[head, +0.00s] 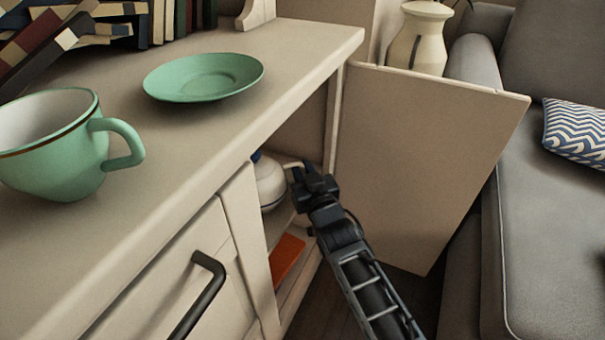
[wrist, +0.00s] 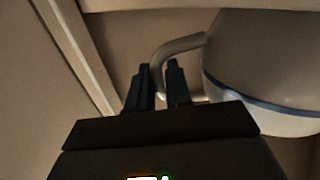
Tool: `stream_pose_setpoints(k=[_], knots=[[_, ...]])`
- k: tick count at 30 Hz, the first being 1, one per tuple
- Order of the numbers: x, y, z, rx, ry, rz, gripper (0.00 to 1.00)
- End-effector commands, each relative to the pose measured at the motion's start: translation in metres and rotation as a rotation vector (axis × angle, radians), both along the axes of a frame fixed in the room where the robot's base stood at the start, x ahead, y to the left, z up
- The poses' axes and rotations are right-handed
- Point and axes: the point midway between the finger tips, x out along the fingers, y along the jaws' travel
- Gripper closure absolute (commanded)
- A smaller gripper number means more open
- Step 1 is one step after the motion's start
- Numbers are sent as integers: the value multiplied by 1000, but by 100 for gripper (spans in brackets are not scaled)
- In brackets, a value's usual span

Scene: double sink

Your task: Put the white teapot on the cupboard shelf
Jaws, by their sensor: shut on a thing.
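The white teapot (head: 269,184) is inside the open cupboard, partly hidden by the cupboard's front frame. It has a dark blue knob and a dark band around its body. My gripper (head: 296,171) reaches in through the opening from the right and is shut on the teapot's handle. In the wrist view the two fingers (wrist: 160,82) stand on either side of the curved handle, with the teapot's body (wrist: 262,65) to the right. The cupboard shelf (head: 279,225) shows below the teapot. I cannot tell whether the teapot touches it.
The cupboard door (head: 425,150) stands open to the right of my arm. An orange-red thing (head: 287,258) lies lower in the cupboard. A green cup (head: 55,150), a green saucer (head: 203,77) and books (head: 60,35) are on top. A grey sofa (head: 550,230) stands at right.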

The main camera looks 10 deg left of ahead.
Motion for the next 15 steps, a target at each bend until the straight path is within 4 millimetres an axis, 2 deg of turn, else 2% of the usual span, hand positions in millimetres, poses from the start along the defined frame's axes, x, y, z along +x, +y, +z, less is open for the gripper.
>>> stream_pose_setpoints(k=[3, 10, 11, 15], knots=[[1, 0, 5, 5, -5, 0, 100], [1, 0, 0, 5, -5, 0, 100], [0, 0, -2, 0, -1, 0, 80], [0, 0, -1, 0, -1, 0, 66]])
